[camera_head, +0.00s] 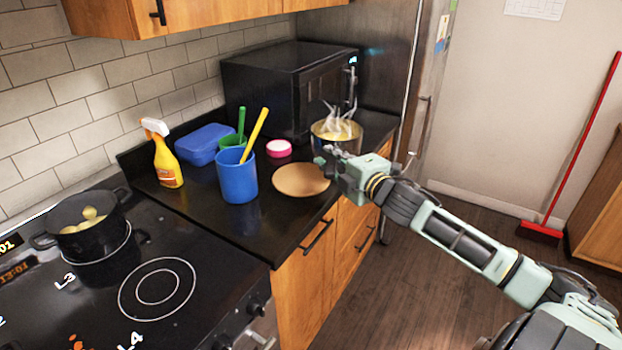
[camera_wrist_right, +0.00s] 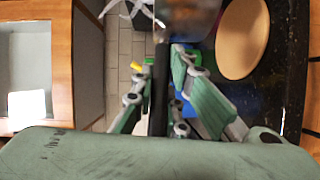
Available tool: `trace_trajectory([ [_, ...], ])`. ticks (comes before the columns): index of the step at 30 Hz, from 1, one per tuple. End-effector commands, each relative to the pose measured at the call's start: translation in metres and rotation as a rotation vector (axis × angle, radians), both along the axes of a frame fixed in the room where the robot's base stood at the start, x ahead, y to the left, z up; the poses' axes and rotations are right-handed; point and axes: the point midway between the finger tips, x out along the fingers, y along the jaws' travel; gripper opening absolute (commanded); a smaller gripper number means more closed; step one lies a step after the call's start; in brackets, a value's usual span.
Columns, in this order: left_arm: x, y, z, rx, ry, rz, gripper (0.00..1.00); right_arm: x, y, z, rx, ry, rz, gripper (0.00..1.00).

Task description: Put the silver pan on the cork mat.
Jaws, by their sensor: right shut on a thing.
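The silver pan (camera_head: 352,146) has steaming yellow food in it and is just beyond my right gripper (camera_head: 330,165), behind and right of the cork mat. The right gripper is shut on the pan's dark handle, which runs between its fingers in the wrist view (camera_wrist_right: 160,90). Part of the pan's shiny side shows at the top there. I cannot tell whether the pan touches the counter. The round tan cork mat (camera_head: 300,180) lies bare on the black counter; it also shows in the wrist view (camera_wrist_right: 243,38). My left gripper is out of view.
A black microwave (camera_head: 288,88) is behind. A black pot (camera_head: 88,225) sits on the stove at left.

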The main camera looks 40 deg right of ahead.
Motion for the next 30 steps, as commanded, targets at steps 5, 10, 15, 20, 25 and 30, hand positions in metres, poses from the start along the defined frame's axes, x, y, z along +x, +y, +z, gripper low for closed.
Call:
trace_trajectory([
  [5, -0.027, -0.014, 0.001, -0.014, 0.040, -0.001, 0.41, 0.012, 0.003, -0.002, 0.005, -0.011, -0.006, 0.00],
  [10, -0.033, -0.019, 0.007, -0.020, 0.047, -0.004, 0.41, 0.038, 0.028, -0.021, 0.009, -0.012, -0.004, 0.00],
  [15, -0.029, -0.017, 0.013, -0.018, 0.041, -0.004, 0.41, 0.064, 0.051, -0.043, 0.008, -0.010, -0.006, 0.00],
  [20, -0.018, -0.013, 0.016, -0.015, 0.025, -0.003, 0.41, 0.082, 0.066, -0.058, 0.004, -0.010, -0.006, 0.00],
  [25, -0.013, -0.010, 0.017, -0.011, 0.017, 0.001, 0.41, 0.088, 0.073, -0.066, 0.000, -0.009, -0.005, 0.00],
  [30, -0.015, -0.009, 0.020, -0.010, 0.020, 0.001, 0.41, 0.088, 0.073, -0.089, 0.002, -0.004, -0.005, 0.00],
])
